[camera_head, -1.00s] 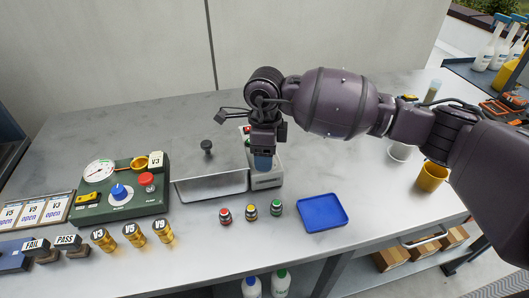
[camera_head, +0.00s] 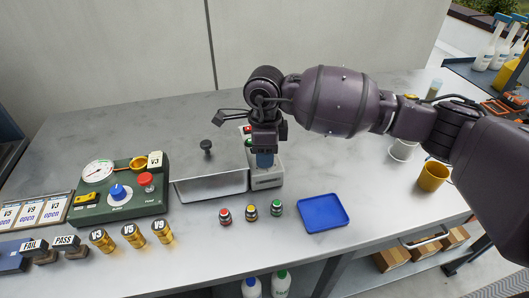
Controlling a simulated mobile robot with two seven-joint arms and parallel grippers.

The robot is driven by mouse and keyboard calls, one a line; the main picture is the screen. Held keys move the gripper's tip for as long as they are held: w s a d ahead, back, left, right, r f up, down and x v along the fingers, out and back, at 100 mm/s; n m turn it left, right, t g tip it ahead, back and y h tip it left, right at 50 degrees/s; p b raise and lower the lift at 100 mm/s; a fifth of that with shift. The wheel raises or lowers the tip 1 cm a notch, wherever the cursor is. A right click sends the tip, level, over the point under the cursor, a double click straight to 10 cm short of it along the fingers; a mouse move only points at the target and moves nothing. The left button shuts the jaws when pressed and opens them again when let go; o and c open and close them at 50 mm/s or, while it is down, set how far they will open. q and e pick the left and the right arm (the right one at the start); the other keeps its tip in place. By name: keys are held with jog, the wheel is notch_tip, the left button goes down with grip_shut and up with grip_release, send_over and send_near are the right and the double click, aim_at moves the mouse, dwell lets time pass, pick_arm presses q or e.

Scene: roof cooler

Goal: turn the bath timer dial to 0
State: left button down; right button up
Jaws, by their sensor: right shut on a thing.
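The metal bath (camera_head: 212,186) stands in the middle of the bench with a pale control box (camera_head: 267,182) at its right end. My right gripper (camera_head: 264,164) points down at the top of this box and is shut on the bath timer dial there. The dial is hidden by the fingers, so its mark and the number it points to cannot be read. A red and a green part show on the box behind the gripper. My left gripper is not in view.
A green panel (camera_head: 145,207) with a blue knob (camera_head: 118,191), gauge and red button stands at the left. Red, yellow and green-topped small pots (camera_head: 251,212) and a blue tray (camera_head: 323,212) lie in front. A yellow cup (camera_head: 432,178) stands at the right.

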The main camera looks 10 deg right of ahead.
jog(key=shift+f+n+b, duration=0.1)
jog(key=shift+n+b, duration=0.2)
jog(key=shift+n, duration=0.4)
jog(key=shift+n+b, duration=0.3)
jog(key=shift+n, duration=0.6)
jog(key=n+b, duration=0.1)
jog(key=n, duration=0.2)
jog(key=shift+n, duration=0.4)
jog(key=n+b, duration=0.1)
jog(key=n, duration=0.1)
jog(key=shift+n, duration=0.3)
jog(key=shift+f+n+b, duration=0.1)
jog(key=shift+n+b, duration=0.4)
jog(key=shift+n, duration=0.4)
jog(key=shift+n+b, duration=0.4)
jog(key=shift+n, duration=0.6)
jog(key=n+b, duration=0.2)
jog(key=n, duration=0.2)
jog(key=n+b, duration=0.1)
jog(key=n, duration=0.2)
jog(key=shift+n+b, duration=0.3)
jog(key=shift+n, duration=0.2)
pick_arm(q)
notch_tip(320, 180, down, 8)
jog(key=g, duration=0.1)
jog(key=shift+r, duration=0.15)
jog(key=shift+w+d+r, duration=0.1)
pick_arm(e)
jog(key=shift+r+n, duration=0.2)
jog(key=shift+n, duration=0.2)
